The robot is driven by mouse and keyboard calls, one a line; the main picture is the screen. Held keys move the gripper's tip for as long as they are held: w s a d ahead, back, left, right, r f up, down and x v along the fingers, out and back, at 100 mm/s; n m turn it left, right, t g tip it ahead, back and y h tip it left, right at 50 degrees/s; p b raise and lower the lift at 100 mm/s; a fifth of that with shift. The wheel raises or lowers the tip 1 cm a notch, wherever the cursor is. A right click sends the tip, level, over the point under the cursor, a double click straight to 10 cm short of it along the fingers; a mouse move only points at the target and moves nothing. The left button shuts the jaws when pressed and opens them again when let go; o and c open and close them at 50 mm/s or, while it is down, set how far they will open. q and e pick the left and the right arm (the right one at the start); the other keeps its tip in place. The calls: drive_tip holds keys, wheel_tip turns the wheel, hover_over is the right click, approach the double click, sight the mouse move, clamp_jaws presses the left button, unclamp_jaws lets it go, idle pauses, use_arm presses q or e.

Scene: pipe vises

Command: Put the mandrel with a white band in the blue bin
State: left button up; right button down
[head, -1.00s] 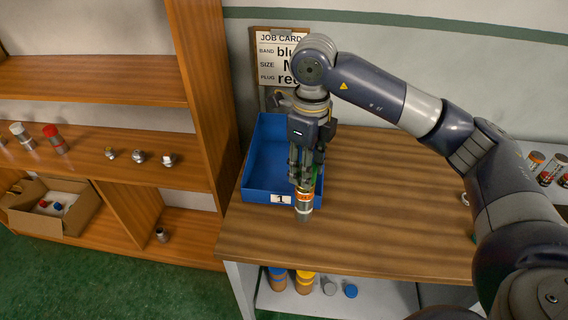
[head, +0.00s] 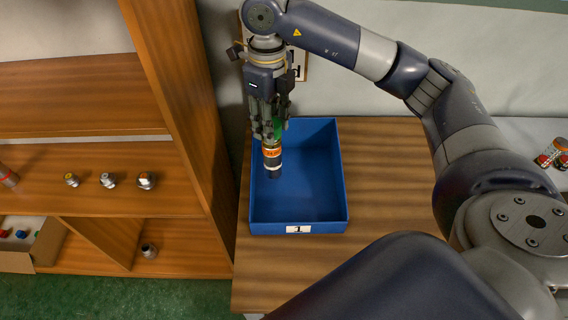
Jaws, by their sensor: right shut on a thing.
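My right gripper (head: 268,131) points down and is shut on a mandrel (head: 272,157). The mandrel hangs roughly upright. An orange label, a white band near its lower part and a dark grey lower end show below the fingers; its top is hidden by them. The blue bin (head: 300,222) stands on the wooden table with a white tag marked 1 on its front. The mandrel's lower end appears over the left part of the bin's inside; I cannot tell its exact height. The visible bin floor looks empty. My left gripper is not in view.
A wooden shelf unit (head: 170,90) stands left of the table, with small metal fittings (head: 108,180) on its middle shelf. A cardboard box (head: 45,245) is on the lower shelf. Orange-labelled cylinders (head: 553,151) lie at the far right. Bare tabletop (head: 390,170) lies right of the bin.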

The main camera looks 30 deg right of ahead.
sight(273, 154)
drive_tip(key=shift+f, duration=0.2)
wheel_tip(273, 154, down, 5)
drive_tip(key=shift+s+r+p, duration=0.1)
drive_tip(key=shift+s+p, duration=0.05)
drive_tip(key=shift+p, duration=0.9)
drive_tip(key=shift+f, duration=0.4)
wheel_tip(273, 154, down, 3)
drive_tip(key=shift+f+p, duration=0.1)
drive_tip(key=shift+p, duration=0.55)
drive_tip(key=shift+f, duration=0.45)
drive_tip(key=c, duration=1.2)
unclamp_jaws()
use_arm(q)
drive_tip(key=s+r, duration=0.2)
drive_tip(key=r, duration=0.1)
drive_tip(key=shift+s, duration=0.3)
use_arm(e)
drive_tip(key=shift+o, duration=0.5)
drive_tip(key=shift+r, duration=0.1)
